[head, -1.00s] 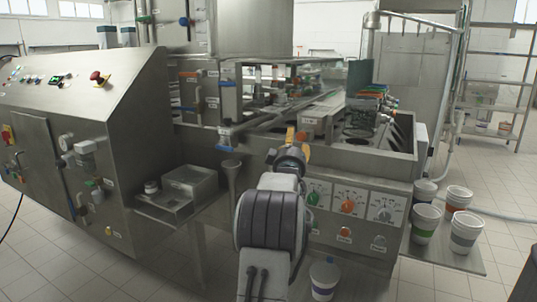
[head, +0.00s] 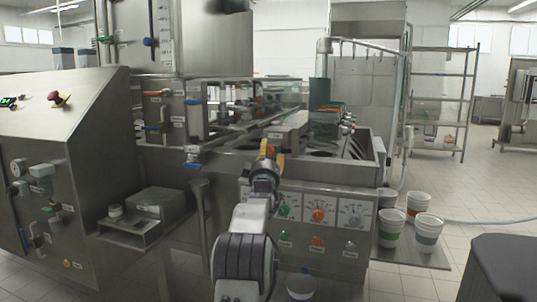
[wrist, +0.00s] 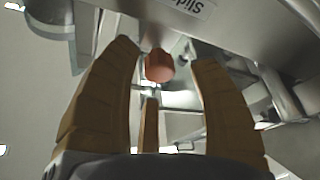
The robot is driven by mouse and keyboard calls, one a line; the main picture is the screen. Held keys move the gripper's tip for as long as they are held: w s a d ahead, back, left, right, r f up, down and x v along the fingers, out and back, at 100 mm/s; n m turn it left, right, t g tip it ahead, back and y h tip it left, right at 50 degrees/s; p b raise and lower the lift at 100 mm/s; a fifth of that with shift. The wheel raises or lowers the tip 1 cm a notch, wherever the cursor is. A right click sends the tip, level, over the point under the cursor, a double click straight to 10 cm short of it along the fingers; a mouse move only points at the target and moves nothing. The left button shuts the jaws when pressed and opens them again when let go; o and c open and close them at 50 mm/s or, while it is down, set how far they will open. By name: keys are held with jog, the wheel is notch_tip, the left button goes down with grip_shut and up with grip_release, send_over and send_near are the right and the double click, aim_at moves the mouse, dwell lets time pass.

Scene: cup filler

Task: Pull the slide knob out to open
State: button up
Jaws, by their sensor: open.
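The slide knob (wrist: 159,66) is a small orange-red knob below a metal plate with an upside-down label reading "Slide" (wrist: 187,8) in the wrist view. My gripper (wrist: 163,58) is open, with its tan fingers on either side of the knob. The knob sits near the fingertips, and I see gaps between it and the fingers. In the head view my gripper (head: 268,151) is at the top left of the dial panel (head: 338,222), in front of the machine. The knob cannot be made out there, behind the gripper.
A steel control console (head: 60,160) stands at the left, with a small steel box (head: 156,203) on a shelf beside it. A vertical pipe (head: 195,230) is just left of my arm. Several paper cups (head: 428,230) stand on a shelf at the right. Open floor lies farther right.

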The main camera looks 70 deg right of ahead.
jog(key=shift+x, duration=1.15)
jog(key=shift+d, duration=0.15)
jog(key=shift+c, duration=0.2)
grip_shut()
